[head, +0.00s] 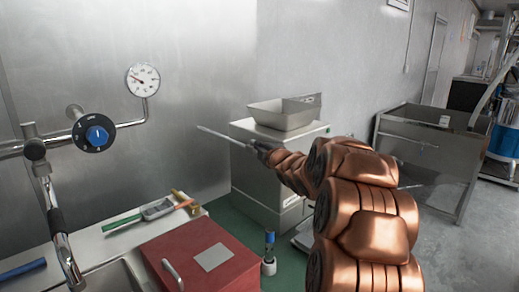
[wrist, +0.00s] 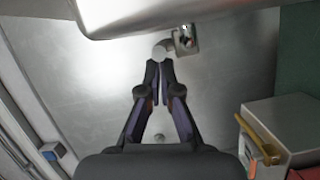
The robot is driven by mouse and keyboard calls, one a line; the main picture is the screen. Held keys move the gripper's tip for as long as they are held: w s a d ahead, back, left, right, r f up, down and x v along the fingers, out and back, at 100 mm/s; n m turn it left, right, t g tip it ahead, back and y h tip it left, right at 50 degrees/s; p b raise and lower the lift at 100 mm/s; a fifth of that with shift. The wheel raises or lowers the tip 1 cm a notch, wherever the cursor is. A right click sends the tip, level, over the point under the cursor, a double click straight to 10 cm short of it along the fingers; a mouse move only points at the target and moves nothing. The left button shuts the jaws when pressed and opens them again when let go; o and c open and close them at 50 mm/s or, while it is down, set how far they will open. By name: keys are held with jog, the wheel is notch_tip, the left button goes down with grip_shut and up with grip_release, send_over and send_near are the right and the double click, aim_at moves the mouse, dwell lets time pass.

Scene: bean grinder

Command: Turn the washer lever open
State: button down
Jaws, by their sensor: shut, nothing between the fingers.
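In the wrist view my gripper (wrist: 159,65) is shut and empty, its dark fingertips together. They lie just below the round end of a metal fitting (wrist: 163,49) joined to a small square plate; I cannot tell whether they touch. This fitting may be the washer lever, but its setting is unclear. In the head view a thin pale rod (head: 220,134) points left from the end of my copper arm; the gripper's fingers are not clear there. A chrome tap pipe with a black grip (head: 57,221) stands at the left.
A blue knob (head: 97,136) on a black dial and a round gauge (head: 143,79) are at the wall. A metal pan (head: 283,113) tops a cabinet behind my arm. Grey floor is open at right.

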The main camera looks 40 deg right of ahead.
jog(key=a+b+v, duration=0.2)
jog(key=b+v, duration=0.2)
jog(key=v, duration=0.7)
jog(key=shift+a+r, duration=0.2)
jog(key=shift+r, duration=0.1)
jog(key=shift+w, duration=0.15)
